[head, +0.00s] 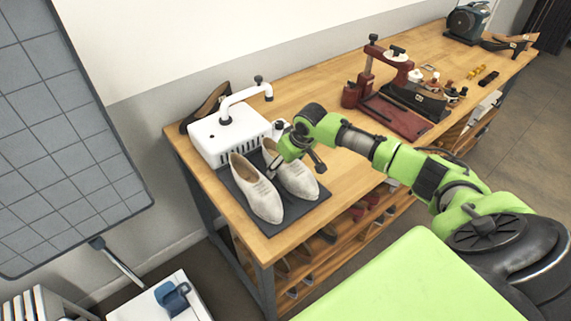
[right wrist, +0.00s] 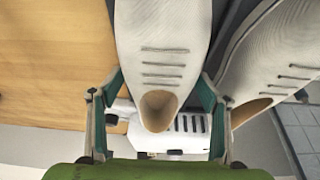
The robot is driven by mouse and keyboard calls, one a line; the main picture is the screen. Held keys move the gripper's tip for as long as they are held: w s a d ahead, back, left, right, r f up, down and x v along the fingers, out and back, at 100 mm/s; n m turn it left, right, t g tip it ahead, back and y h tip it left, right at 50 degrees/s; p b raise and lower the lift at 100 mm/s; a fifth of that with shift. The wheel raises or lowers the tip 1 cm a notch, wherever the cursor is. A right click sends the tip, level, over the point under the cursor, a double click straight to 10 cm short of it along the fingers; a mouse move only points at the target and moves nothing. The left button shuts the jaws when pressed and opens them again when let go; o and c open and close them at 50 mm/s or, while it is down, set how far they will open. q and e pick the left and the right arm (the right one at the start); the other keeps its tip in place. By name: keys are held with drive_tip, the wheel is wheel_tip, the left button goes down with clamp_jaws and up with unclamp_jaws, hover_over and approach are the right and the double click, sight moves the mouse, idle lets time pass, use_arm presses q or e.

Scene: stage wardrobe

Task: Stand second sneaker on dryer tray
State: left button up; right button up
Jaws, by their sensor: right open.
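Two pale sneakers stand side by side on the dark dryer tray (head: 290,216), in front of the white dryer (head: 222,135). The left sneaker (head: 256,192) is fully in view. The right sneaker (head: 300,182) is partly hidden by my right gripper (head: 296,166), which is over its heel end. In the right wrist view the right sneaker (right wrist: 163,45) lies between the two open fingers (right wrist: 160,76), with a gap visible beside its heel opening. The other sneaker (right wrist: 275,45) is beyond the finger on the right. My left gripper is out of view.
A dark red clamp stand (head: 395,112) and small supplies stand further along the wooden bench (head: 320,90). A dark shoe (head: 205,108) lies behind the dryer. Shelves with shoes are below. A blue mug (head: 172,297) sits on a white surface at lower left.

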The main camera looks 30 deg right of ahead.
drive_tip(key=v, duration=1.1)
drive_tip(key=shift+s+r, duration=0.2)
drive_tip(key=shift+r, duration=0.15)
